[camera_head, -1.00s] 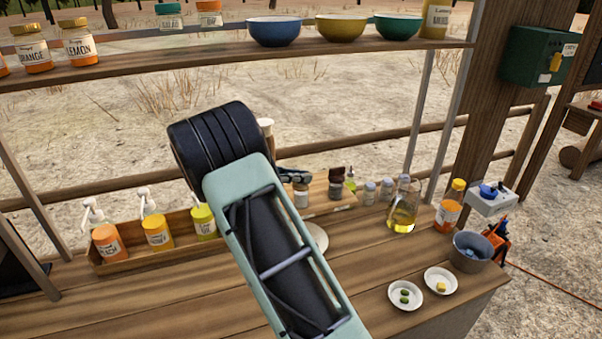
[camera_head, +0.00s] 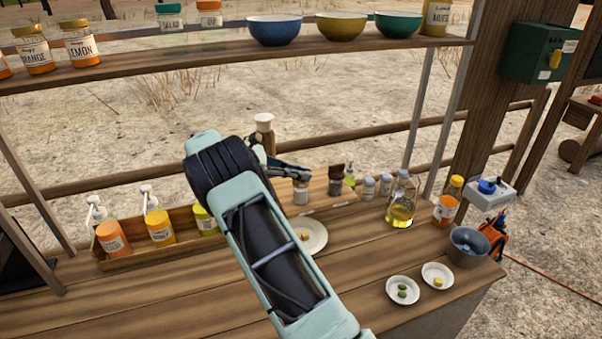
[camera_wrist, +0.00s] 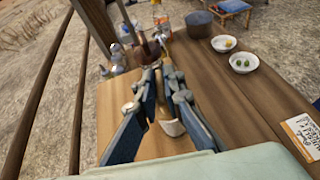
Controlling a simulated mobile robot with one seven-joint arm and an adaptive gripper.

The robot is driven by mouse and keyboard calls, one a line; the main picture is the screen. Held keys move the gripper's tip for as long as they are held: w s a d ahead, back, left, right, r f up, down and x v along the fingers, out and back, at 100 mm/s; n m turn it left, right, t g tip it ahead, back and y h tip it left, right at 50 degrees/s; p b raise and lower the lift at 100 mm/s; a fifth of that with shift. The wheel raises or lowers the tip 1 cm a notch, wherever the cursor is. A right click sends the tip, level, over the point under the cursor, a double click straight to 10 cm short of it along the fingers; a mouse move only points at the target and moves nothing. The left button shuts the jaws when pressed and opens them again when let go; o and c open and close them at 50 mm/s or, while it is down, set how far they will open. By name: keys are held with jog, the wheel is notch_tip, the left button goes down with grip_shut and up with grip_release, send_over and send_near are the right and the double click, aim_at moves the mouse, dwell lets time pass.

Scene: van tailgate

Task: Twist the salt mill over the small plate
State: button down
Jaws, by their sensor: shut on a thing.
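The salt mill (camera_head: 264,127) shows as a brown wooden body with a pale round top, upright above the counter. My gripper (camera_head: 283,167) is shut on it; the arm hides the mill's lower part in the head view. A white plate (camera_head: 318,246) with a small yellow piece lies on the counter below and right of my gripper, partly behind my arm. I cannot tell whether the mill's lower end is directly over it. In the wrist view, the fingers of my gripper (camera_wrist: 160,85) close in, and the mill is hard to make out between them.
Two small white plates, one with green pieces (camera_head: 402,291) and one with a yellow piece (camera_head: 437,276), lie at right front. Several jars, a glass oil jug (camera_head: 401,212) and an orange bottle (camera_head: 448,200) line the back. A grey bucket (camera_head: 468,248) stands at the right. The front counter is clear.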

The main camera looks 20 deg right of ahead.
jog(key=c, duration=2)
grip_release()
jog(key=shift+c, duration=0.2)
jog(key=v, duration=1.2)
jog(key=shift+r, duration=0.15)
